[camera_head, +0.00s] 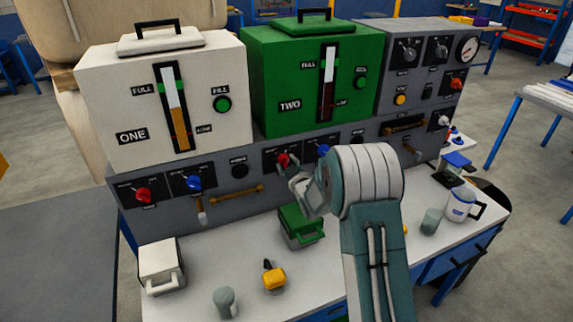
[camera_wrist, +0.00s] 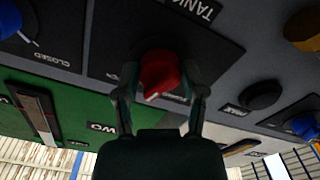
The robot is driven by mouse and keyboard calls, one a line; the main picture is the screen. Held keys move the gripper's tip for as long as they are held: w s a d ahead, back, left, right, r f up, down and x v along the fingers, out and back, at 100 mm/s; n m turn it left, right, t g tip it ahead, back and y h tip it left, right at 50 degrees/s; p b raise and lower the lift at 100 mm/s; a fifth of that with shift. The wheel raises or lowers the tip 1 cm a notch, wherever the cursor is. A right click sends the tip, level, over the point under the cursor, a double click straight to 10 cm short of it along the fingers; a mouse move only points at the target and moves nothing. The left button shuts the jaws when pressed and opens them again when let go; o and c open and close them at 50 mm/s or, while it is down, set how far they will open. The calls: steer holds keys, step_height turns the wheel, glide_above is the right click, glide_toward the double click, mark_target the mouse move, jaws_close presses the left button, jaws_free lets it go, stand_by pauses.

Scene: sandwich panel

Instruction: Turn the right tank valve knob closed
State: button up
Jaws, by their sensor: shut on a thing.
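The red knob (camera_head: 283,160) is on the dark panel below the green tank marked TWO (camera_head: 270,80), which stands right of the white tank marked ONE (camera_head: 108,95). My gripper (camera_head: 290,170) is at this knob in the head view and partly hides it. In the wrist view, upside down, the red knob (camera_wrist: 160,73) sits between the two fingers of my gripper (camera_wrist: 161,88), which is shut on it. A pale pointer edge shows on the knob. A TANK label lies beside it, but the exact setting cannot be read.
A blue knob (camera_head: 323,149) is close on the right of the red one. Another red knob (camera_head: 144,195) and blue knob (camera_head: 194,181) sit below the white tank. A green box (camera_head: 300,228), yellow item (camera_head: 273,278) and grey cup (camera_head: 225,301) stand on the white bench.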

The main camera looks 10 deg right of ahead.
steer(key=n, duration=0.6)
steer(key=shift+r+n, duration=0.1)
steer(key=shift+n, duration=0.2)
steer(key=n, duration=0.5)
steer(key=shift+n, duration=0.3)
steer(key=o, duration=1.2)
steer(key=shift+w+a, duration=0.1)
steer(key=shift+a, duration=0.05)
steer(key=shift+c, duration=0.2)
steer(key=shift+s, duration=0.25)
steer(key=s+d, duration=0.2)
steer(key=s, duration=0.9)
steer(key=shift+d, duration=0.2)
steer(key=shift+s, duration=0.1)
